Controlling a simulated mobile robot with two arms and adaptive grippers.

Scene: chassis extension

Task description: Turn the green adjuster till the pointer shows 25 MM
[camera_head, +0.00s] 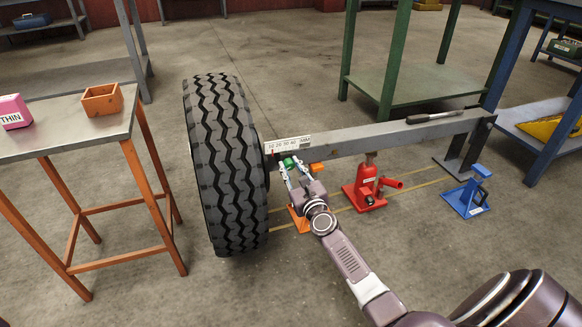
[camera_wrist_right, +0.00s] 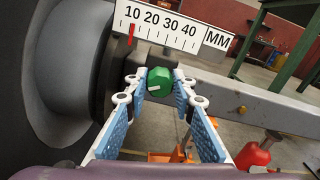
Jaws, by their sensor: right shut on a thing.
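The green adjuster (camera_head: 288,162) sits at the wheel end of the grey beam, under the scale. In the right wrist view the green adjuster (camera_wrist_right: 159,82) is between the fingertips of my right gripper (camera_wrist_right: 158,88), which is shut on it. The white MM scale (camera_wrist_right: 175,26) carries marks from 10 to 40. The red pointer (camera_wrist_right: 131,34) stands close to the 10, perhaps slightly past it towards 20. In the head view the scale (camera_head: 288,143) is small. My right gripper (camera_head: 296,172) reaches up to the adjuster from below. My left gripper is not in view.
The big tyre (camera_head: 222,165) stands directly left of my gripper. The grey beam (camera_head: 390,134) runs right, above a red jack (camera_head: 366,186). A blue stand (camera_head: 467,195) is further right. An orange-legged table (camera_head: 60,133) is at left. Open floor lies in front.

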